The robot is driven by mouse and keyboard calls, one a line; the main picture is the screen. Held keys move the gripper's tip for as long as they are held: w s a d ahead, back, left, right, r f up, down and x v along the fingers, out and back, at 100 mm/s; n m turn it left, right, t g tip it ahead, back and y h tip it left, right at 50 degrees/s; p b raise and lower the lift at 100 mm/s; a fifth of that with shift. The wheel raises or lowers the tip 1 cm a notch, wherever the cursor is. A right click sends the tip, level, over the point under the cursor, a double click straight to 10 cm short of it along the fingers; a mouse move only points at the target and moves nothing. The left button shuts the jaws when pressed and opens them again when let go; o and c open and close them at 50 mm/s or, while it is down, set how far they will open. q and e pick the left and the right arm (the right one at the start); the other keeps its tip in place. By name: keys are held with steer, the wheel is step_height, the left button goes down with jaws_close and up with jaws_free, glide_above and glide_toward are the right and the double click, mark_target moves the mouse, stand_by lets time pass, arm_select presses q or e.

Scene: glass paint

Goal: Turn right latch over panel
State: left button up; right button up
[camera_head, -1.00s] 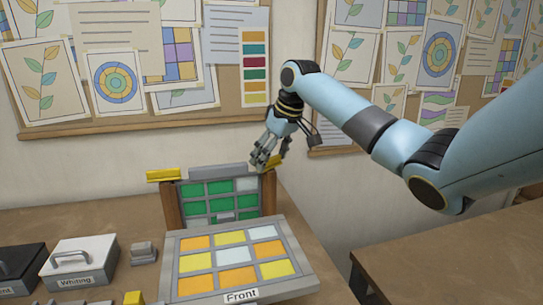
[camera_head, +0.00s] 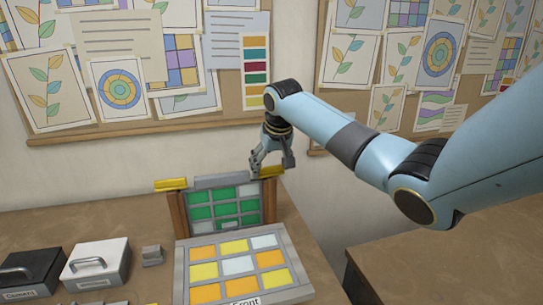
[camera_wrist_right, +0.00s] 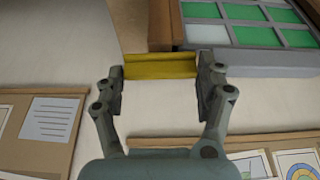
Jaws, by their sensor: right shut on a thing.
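The right latch (camera_head: 268,172) is a yellow bar on top of the right wooden post (camera_head: 269,205). It lies roughly level across the picture, and its left end is near the upper right corner of the upright panel (camera_head: 225,205) with green and pale panes. My right gripper (camera_head: 270,164) is shut on the latch from above. In the right wrist view the latch (camera_wrist_right: 160,66) sits between both fingers, with its right end near the panel's grey edge. How far it overlaps the panel is unclear. My left gripper is not in view.
A left yellow latch (camera_head: 171,185) tops the left post. A grey-framed tray of yellow, orange and white panes (camera_head: 238,266) lies in front. A white box (camera_head: 95,263), a dark box (camera_head: 30,275) and a small grey block (camera_head: 152,256) stand to the left.

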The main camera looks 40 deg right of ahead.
steer(key=shift+r+m, duration=0.1)
steer(key=shift+m, duration=0.2)
steer(key=o, duration=1.2)
steer(key=v, duration=1.2)
steer(key=shift+w+a, duration=0.1)
steer(key=shift+a, duration=0.05)
